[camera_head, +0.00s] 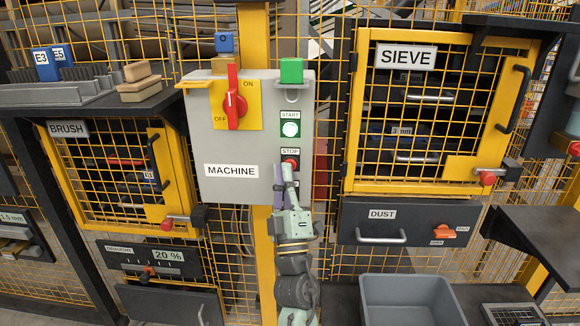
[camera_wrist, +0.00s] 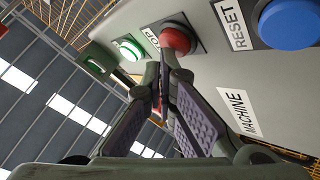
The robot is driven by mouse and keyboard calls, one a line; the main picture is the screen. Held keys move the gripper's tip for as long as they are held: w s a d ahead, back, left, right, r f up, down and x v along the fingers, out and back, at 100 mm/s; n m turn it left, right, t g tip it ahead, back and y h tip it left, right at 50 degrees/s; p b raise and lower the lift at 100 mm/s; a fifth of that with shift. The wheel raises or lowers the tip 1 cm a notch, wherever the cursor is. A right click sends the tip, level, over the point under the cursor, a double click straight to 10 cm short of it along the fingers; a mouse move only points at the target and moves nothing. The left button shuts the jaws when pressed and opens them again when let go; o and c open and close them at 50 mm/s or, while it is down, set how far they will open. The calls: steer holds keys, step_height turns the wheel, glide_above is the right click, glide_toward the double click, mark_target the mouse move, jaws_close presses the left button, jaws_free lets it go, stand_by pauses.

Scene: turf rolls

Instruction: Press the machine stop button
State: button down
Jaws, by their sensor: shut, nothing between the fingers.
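The red stop button (camera_head: 291,161) sits under the STOP label on the grey machine panel (camera_head: 205,130). It is large in the wrist view (camera_wrist: 176,39), a red dome in a dark square mount. My gripper (camera_head: 287,172) is shut and empty, with its fingertips at the lower edge of the stop button. In the wrist view the closed tips (camera_wrist: 165,72) overlap the button's near edge; I cannot tell whether they touch it. The button's lower part is partly hidden by the tips.
The lit green start button (camera_head: 290,129) is just above the stop button. A blue button (camera_wrist: 290,22) labelled RESET is beside it in the wrist view. A red rotary switch (camera_head: 235,104) is on the panel's left. A grey bin (camera_head: 410,312) stands below, right of my arm.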

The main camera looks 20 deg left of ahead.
steer(key=shift+w+a, duration=0.1)
steer(key=shift+w, duration=0.15)
steer(key=shift+s, duration=0.2)
stand_by(0.4)
steer(key=shift+s+d, duration=0.3)
steer(key=shift+s, duration=0.3)
steer(key=shift+s+d+p, duration=0.2)
steer(key=shift+s, duration=0.6)
steer(key=shift+s+d+p, duration=0.15)
steer(key=shift+s+d, duration=0.1)
steer(key=shift+s, duration=0.6)
steer(key=shift+s+d+p, duration=0.2)
steer(key=shift+s, duration=0.6)
